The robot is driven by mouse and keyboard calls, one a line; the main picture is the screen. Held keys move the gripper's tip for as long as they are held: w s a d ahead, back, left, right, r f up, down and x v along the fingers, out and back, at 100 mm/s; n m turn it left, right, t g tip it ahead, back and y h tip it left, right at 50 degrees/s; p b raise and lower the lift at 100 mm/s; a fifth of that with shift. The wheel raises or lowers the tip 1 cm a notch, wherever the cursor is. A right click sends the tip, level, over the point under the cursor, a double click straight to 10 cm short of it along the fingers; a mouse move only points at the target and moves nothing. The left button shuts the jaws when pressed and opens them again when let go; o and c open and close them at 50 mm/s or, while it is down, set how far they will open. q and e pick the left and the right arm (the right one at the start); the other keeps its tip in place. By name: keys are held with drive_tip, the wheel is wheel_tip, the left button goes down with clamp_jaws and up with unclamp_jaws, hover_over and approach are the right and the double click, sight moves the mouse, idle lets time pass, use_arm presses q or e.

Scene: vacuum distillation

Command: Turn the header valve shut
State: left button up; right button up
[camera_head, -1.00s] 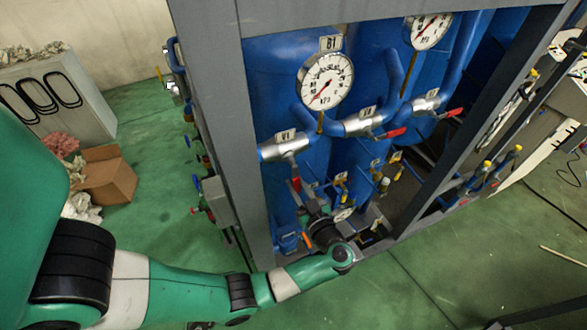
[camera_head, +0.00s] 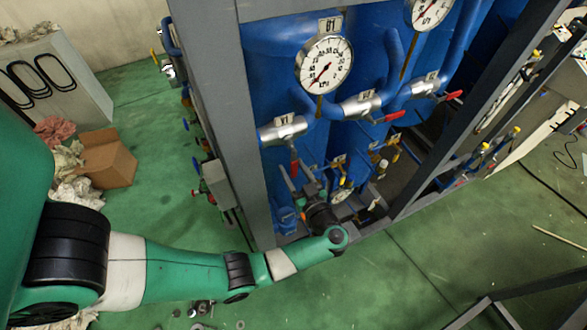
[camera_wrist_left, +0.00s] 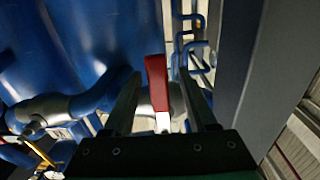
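The valve labelled V1 (camera_head: 283,130) is a silver body on a blue pipe below the left gauge, and its red lever (camera_head: 294,160) hangs down. Two more silver valves, the middle one (camera_head: 362,104) and the right one (camera_head: 424,86), have red levers pointing right. My left gripper (camera_head: 298,181) is just below the V1 lever. In the left wrist view, a red lever (camera_wrist_left: 157,82) stands between the two spread fingers of my left gripper (camera_wrist_left: 163,78), with gaps on both sides. My right gripper is not in view.
A grey frame post (camera_head: 220,120) stands just left of V1. Round gauges (camera_head: 325,63) sit above the valves. Smaller valves and pipes crowd the lower rack. A cardboard box (camera_head: 107,160) lies on the green floor at left; the floor in front is mostly clear.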

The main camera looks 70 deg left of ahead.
use_arm(q)
drive_tip(key=w+d+b, duration=0.1)
drive_tip(key=d+b, duration=0.1)
drive_tip(key=d, duration=0.9)
drive_tip(key=shift+w+d+b, duration=0.2)
drive_tip(key=shift+d+b, duration=0.1)
